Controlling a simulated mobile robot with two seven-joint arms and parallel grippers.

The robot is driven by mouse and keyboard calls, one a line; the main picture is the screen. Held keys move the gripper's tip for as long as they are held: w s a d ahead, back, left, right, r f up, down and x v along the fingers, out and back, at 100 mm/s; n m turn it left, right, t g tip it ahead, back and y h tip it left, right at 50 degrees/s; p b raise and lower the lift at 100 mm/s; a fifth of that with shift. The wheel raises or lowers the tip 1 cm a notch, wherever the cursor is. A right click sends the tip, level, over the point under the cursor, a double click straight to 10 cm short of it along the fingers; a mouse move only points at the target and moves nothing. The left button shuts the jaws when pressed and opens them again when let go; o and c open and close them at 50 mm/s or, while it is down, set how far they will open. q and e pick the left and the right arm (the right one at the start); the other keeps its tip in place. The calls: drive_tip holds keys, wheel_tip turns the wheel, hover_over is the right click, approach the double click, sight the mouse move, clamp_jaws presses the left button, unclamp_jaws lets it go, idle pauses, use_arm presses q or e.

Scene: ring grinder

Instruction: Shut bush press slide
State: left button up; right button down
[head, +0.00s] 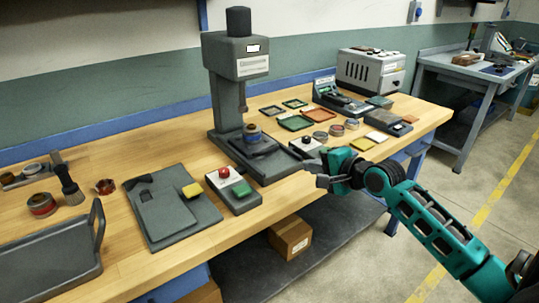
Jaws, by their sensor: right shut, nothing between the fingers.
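The bush press (236,70) is a tall dark grey machine with a black cap, standing at the middle of the bench. A flat dark slide (262,149) lies on its base, and a small part with a blue band (252,134) sits under the ram. I cannot tell how far out the slide is. My right gripper (316,174) comes in from the right at the bench's front edge, just right of the press base. It is shut and empty. My left gripper is not in view.
A control box with a red button (230,191) stands left of the press base. A dark box with a white top (306,145) is close behind my right gripper. A fixture plate (168,212) and a grey tray (45,262) lie further left. Small trays and rings lie behind right.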

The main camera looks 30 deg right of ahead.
drive_tip(key=b, duration=0.2)
approach(279, 164)
drive_tip(key=w, duration=0.4)
drive_tip(key=shift+w+a+f, duration=0.15)
drive_tip(key=shift+w, duration=0.05)
drive_tip(key=w, duration=0.3)
drive_tip(key=shift+w+a, duration=0.1)
drive_tip(key=shift+a, duration=0.1)
drive_tip(key=shift+w, duration=0.65)
drive_tip(key=shift+w, duration=0.15)
